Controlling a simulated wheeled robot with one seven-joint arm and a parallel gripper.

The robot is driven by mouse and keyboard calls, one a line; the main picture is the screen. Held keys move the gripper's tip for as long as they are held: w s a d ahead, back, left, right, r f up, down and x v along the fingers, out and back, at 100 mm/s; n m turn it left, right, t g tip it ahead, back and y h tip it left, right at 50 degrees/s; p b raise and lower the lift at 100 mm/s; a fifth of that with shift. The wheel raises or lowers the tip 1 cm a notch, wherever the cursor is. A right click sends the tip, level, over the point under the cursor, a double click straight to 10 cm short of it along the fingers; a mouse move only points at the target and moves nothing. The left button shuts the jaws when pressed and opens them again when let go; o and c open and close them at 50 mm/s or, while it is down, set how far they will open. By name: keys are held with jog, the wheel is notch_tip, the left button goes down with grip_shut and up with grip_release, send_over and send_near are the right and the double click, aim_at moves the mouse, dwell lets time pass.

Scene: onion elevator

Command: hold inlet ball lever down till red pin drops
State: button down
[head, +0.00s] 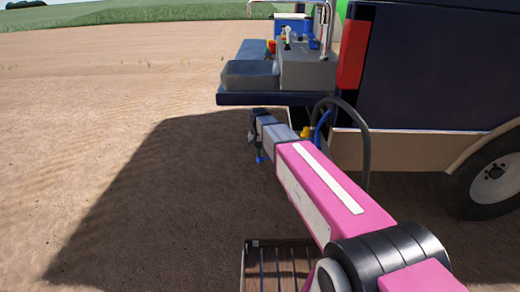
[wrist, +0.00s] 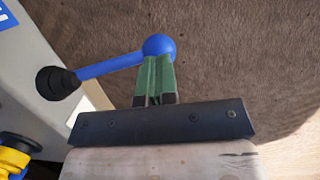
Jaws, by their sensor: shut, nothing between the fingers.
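In the wrist view a blue lever (wrist: 110,65) runs from a black hub (wrist: 56,83) on a pale grey panel to a round blue ball (wrist: 158,45) at its end. My gripper (wrist: 155,62) has green fingers that are closed together with nothing between them. The fingertips overlap the lower edge of the ball in the picture; I cannot tell whether they press on it. In the head view my arm reaches down beside the vehicle's rear, and the finger ends are not clear. I cannot make out the red pin in either view.
A yellow and blue fitting (wrist: 14,158) sits at the wrist view's lower left. In the head view a dark shelf (head: 262,99) with a grey basin (head: 248,76) overhangs my arm's end. A black hose (head: 366,150) loops beside the arm. Bare soil (head: 80,110) lies open to the left.

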jog(key=shift+d+f, duration=0.1)
jog(key=shift+f, duration=1.35)
jog(key=shift+s+f, duration=0.1)
jog(key=shift+f, duration=0.1)
jog(key=shift+r, duration=0.1)
dwell(2.7)
jog(key=w+a+r, duration=0.1)
jog(key=a+r, duration=0.1)
jog(key=r, duration=0.4)
jog(key=w+a+r, duration=0.2)
jog(key=r, duration=0.5)
jog(key=shift+a+r, duration=0.15)
jog(key=shift+a, duration=0.15)
